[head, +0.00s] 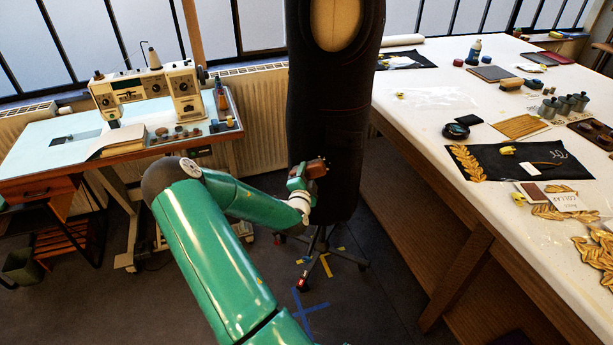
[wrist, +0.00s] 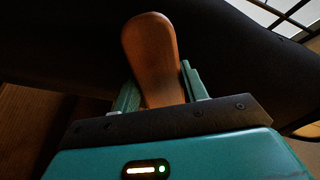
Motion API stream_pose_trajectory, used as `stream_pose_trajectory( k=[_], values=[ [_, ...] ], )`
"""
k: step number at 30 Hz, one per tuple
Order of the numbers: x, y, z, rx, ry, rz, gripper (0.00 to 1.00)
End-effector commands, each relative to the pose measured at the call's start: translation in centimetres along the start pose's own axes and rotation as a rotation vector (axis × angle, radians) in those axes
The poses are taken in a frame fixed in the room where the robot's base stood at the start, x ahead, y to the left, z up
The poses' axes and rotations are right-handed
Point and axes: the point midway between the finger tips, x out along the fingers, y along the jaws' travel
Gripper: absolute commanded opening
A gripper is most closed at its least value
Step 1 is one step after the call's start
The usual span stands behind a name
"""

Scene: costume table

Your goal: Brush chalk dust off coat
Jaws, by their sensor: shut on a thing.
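A dark coat (head: 325,110) hangs on a dress form on a wheeled stand in the middle of the head view. Thin reddish lines show on its front; I cannot tell whether any are chalk. My gripper (head: 307,177) is at the lower part of the coat. It is shut on a brown wooden brush (wrist: 150,50), whose rounded back shows between the fingers in the wrist view. The brush also shows in the head view (head: 316,168), close against the coat. Its bristles are hidden, and I cannot tell if they touch the cloth. The dark coat fills the wrist view behind it.
A long white work table (head: 440,110) stands at right, with a black cloth panel (head: 515,161), gold leaf trims and small pots. A sewing machine (head: 150,90) stands on a pale table at left. The stand's legs (head: 325,258) spread on the floor near blue tape.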

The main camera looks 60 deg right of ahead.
Motion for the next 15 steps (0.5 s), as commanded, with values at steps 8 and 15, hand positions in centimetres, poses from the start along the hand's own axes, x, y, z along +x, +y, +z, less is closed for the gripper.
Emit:
stream_pose_trajectory(
  k=[8,15],
  values=[
    [0.54,-0.01,-0.04,0.0,0.001,0.0,0.25],
    [0.96,0.0,-0.07,-0.001,0.001,0.0,0.25]
  ],
)
